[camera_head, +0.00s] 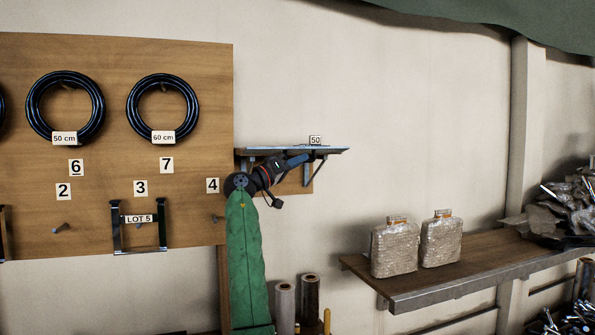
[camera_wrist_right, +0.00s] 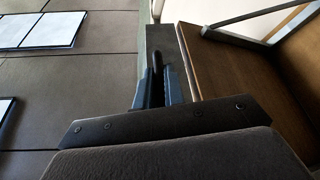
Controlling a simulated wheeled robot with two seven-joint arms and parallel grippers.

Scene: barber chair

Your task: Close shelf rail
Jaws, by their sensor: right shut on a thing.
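The small wall shelf (camera_head: 335,151), with a "50" label on top, is fixed beside the right edge of the wooden board in the head view. My right gripper (camera_head: 302,159) is just under this shelf, next to its bracket. In the right wrist view my right gripper (camera_wrist_right: 157,88) has its blue fingers close together around a narrow dark piece (camera_wrist_right: 157,65), which looks like part of the shelf rail. The fingers hide most of where they touch it. A brown wooden panel (camera_wrist_right: 238,70) lies to the right of the fingers. My left gripper is not in view.
The wooden board (camera_head: 110,210) carries hose coils and number labels. Two wrapped bottles (camera_head: 395,248) stand on a lower wooden shelf (camera_head: 460,275) at the right. Rolls (camera_head: 308,298) stand below my arm. The wall right of the small shelf is clear.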

